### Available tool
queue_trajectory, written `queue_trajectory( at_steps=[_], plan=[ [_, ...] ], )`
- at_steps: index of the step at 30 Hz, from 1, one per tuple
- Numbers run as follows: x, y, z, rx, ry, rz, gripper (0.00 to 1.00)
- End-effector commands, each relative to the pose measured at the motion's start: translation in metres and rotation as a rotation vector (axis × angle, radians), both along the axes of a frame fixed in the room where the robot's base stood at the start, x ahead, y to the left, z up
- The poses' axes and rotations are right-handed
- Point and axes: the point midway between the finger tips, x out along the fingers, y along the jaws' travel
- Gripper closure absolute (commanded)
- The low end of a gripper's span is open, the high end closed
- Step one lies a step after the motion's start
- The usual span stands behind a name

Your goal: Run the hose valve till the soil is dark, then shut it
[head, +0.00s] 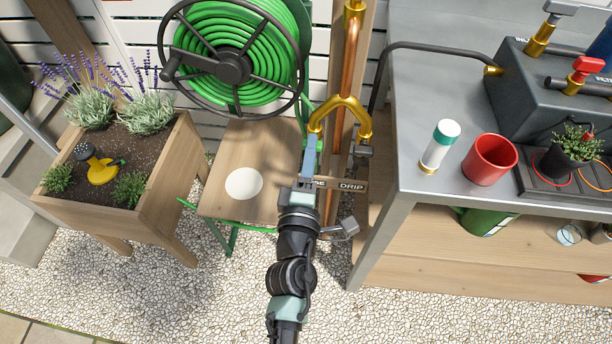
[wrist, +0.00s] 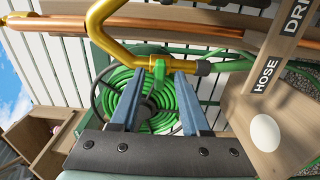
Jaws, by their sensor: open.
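A brass Y-shaped splitter (head: 341,113) is on the copper pipe, above a board marked HOSE and DRIP. Its left branch has a green valve handle (wrist: 158,72), on the hose side. My gripper (head: 308,165) is at that left branch. In the wrist view its two blue fingers are apart, with the green handle between and just beyond their tips; I cannot tell whether they touch it. The soil (head: 128,158) in the wooden planter (head: 120,217) is brown, and no water shows. A yellow sprinkler (head: 100,170) stands on it among plants.
A green hose reel (head: 235,66) hangs behind my arm. A wooden seat with a white disc (head: 244,184) stands below it. At right, a grey bench (head: 422,107) holds a red cup (head: 489,160), a white bottle (head: 441,144) and a potted plant (head: 570,153). Gravel ground lies open in front.

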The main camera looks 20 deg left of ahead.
Motion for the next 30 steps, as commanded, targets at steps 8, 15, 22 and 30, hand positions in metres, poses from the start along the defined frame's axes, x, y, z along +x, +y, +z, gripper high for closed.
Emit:
queue_trajectory(
  at_steps=[8,15,22,30],
  plan=[
    [-0.045,-0.013,-0.002,0.0,0.004,-0.001,0.54],
    [-0.086,-0.025,-0.002,0.0,0.004,-0.002,0.54],
    [-0.111,-0.032,-0.001,0.001,0.001,-0.001,0.54],
    [-0.118,-0.034,0.001,0.0,0.0,-0.001,0.54]
  ],
)
